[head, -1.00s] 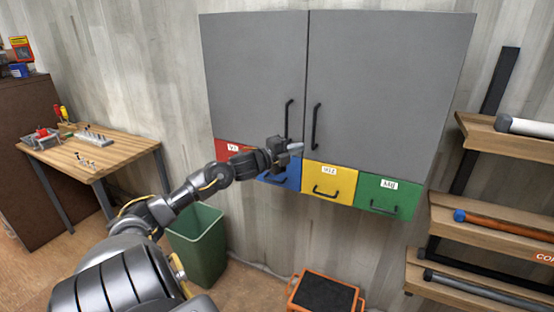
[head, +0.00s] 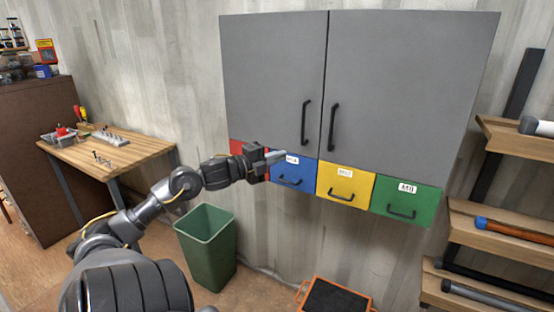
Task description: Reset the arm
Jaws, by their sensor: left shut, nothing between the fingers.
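My left arm reaches up from the bottom left in the head view. Its gripper (head: 277,156) is shut and empty, in front of the drawer row under the grey wall cabinet (head: 270,75). It overlaps the edge between the red drawer (head: 236,150) and the blue drawer (head: 292,178), hiding most of the red one. Whether it touches the drawers I cannot tell. The cabinet's two doors and the drawers look closed. My right gripper is not in view.
Yellow (head: 345,185) and green (head: 405,202) drawers continue to the right. A green bin (head: 207,250) stands below the arm. A wooden workbench (head: 85,150) is at left. Shelves (head: 500,238) with tubes are at right. An orange-framed black step (head: 335,298) stands on the floor.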

